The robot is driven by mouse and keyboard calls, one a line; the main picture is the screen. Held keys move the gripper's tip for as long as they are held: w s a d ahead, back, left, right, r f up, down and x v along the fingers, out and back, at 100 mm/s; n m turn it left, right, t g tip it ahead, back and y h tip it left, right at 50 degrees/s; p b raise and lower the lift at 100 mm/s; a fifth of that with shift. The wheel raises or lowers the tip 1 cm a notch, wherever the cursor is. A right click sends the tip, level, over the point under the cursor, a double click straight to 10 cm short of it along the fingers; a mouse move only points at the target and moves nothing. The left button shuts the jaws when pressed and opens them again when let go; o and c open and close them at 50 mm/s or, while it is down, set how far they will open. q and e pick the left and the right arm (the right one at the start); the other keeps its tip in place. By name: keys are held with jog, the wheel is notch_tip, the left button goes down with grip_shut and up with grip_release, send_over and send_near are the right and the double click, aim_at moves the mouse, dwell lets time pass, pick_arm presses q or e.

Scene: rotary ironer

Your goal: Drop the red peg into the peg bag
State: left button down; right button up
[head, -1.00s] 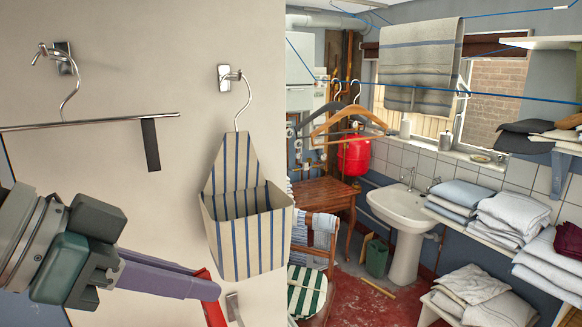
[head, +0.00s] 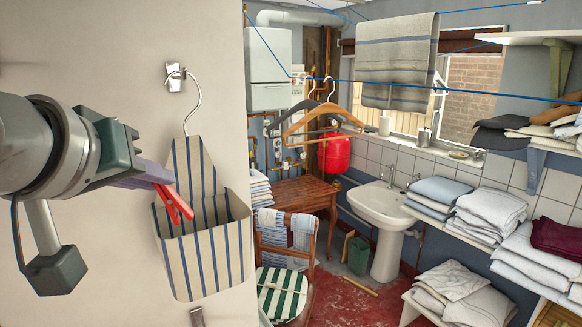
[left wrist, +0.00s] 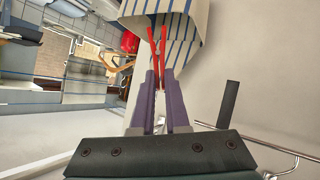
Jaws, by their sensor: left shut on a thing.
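The peg bag (head: 207,262) is cream with blue stripes and hangs by a wire hook on the pale wall in the head view. Its open top faces up; its inside is mostly hidden. My left gripper (head: 158,174) is shut on the red peg (head: 174,204) at the bag's left upper side. The peg points down and right, its free end over or in front of the bag's opening; I cannot tell how deep it is. In the left wrist view the red peg (left wrist: 157,55) reaches from the purple fingers toward the striped bag (left wrist: 190,22). My right gripper is not in view.
A chrome wall hook (head: 175,76) holds the bag. A wooden chair (head: 286,285) with a striped seat stands to the right, and a sink (head: 380,205) behind it. Folded linen (head: 530,255) fills shelves at the far right.

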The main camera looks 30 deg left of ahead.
pick_arm(q)
send_near(181, 165)
jog(key=w+f, duration=0.1)
jog(key=w, duration=0.1)
jog(key=w+d+f, duration=0.1)
jog(key=w+f, duration=0.1)
jog(key=shift+d+f, duration=0.1)
jog(key=shift+f, duration=0.2)
dwell(0.5)
jog(key=shift+c, duration=1.8)
grip_release()
jog(key=shift+s, duration=0.1)
jog(key=s+d+r, duration=0.1)
jog(key=s+d, duration=0.2)
jog(key=s, duration=0.4)
jog(key=shift+d+r, duration=0.25)
jog(key=shift+d, duration=0.15)
